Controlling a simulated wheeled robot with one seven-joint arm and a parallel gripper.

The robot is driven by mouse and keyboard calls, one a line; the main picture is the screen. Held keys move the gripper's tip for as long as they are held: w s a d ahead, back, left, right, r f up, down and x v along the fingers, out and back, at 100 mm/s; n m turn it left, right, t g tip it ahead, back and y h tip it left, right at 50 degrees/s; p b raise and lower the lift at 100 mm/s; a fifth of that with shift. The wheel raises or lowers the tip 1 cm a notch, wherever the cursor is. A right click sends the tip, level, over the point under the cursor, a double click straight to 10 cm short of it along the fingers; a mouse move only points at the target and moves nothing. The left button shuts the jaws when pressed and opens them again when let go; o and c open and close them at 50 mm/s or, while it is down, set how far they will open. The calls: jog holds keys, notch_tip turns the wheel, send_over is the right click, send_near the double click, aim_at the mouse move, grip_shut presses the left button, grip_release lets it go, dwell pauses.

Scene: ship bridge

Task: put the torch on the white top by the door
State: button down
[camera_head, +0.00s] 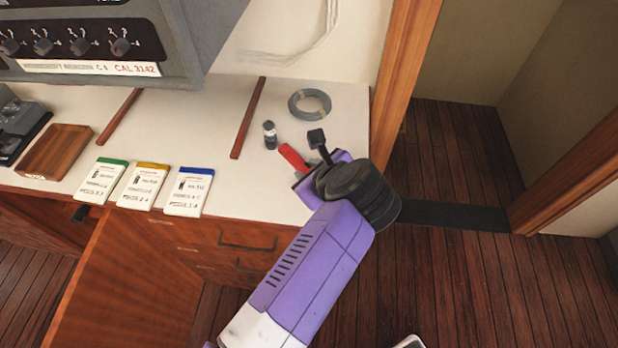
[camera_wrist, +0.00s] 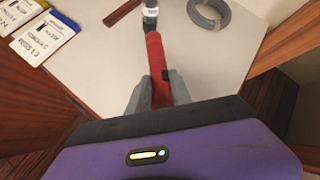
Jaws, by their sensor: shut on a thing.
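The torch (camera_head: 292,156) is a red cylinder. It is over the white top (camera_head: 225,116) beside the doorway. In the wrist view the torch (camera_wrist: 157,68) stands out between the two grey fingers of my gripper (camera_wrist: 157,92), which is shut on it. In the head view my purple and black wrist hides the fingers and the near part of the torch. I cannot tell whether the torch touches the white top or is held just above it.
The door frame (camera_head: 405,70) rises at the right end.

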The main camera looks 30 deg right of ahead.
jog(key=shift+f, duration=1.7)
jog(key=shift+f, duration=0.15)
jog(key=c, duration=1.2)
grip_release()
jog(key=shift+o, duration=0.2)
jog(key=shift+s+r, duration=0.1)
jog(key=shift+r, duration=0.15)
jog(key=p+v, duration=0.2)
jog(key=v, duration=0.9)
jog(key=shift+s+r, duration=0.3)
